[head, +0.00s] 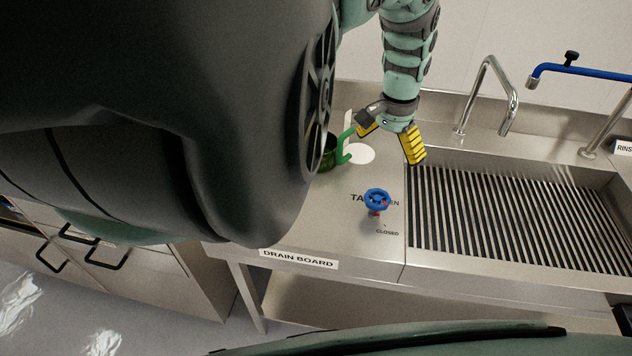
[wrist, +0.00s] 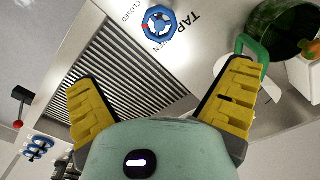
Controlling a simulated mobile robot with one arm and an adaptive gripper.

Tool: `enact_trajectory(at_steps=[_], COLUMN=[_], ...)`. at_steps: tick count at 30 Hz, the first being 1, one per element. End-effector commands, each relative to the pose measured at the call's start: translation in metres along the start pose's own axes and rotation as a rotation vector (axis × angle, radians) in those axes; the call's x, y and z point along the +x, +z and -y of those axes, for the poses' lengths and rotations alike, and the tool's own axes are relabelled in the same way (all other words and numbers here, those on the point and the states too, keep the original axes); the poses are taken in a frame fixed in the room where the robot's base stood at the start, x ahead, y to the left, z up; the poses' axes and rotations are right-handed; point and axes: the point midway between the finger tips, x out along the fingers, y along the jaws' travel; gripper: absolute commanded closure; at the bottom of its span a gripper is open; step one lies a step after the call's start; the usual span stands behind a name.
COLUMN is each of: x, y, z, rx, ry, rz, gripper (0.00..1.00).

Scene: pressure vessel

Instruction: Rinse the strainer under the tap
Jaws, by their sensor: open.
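A dark green round vessel with a bright green handle (head: 342,146) stands on the drain board, partly hidden by my own body; I cannot tell whether it is the strainer. In the wrist view the vessel (wrist: 283,32) is at the upper right, its handle beside my right-hand finger. My gripper (head: 390,143) is open, with nothing between its yellow fingers, and it also shows in the wrist view (wrist: 162,80). The curved silver tap (head: 490,90) rises behind the grated sink. The blue tap handwheel (head: 377,196) is on the board, also seen in the wrist view (wrist: 158,23).
The slatted sink grate (head: 520,220) is bare, right of the drain board (head: 310,220). A blue spout pipe (head: 595,74) with a black knob is at the far right, near a rinse label. A white disc (head: 360,153) lies beside the green handle. The board around the handwheel is mostly clear.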

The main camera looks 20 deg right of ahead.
Motion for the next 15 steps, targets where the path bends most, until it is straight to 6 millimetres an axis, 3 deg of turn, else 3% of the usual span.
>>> enact_trajectory(at_steps=[9, 11, 15], x=[0.058, 0.055, 0.071], y=[0.000, 0.001, 0.001], z=[-0.002, -0.002, -0.002], rx=[0.001, 0.002, 0.001], ry=[0.004, 0.005, 0.005], rz=[0.002, 0.003, 0.002], gripper=[0.00, 0.00, 0.00])
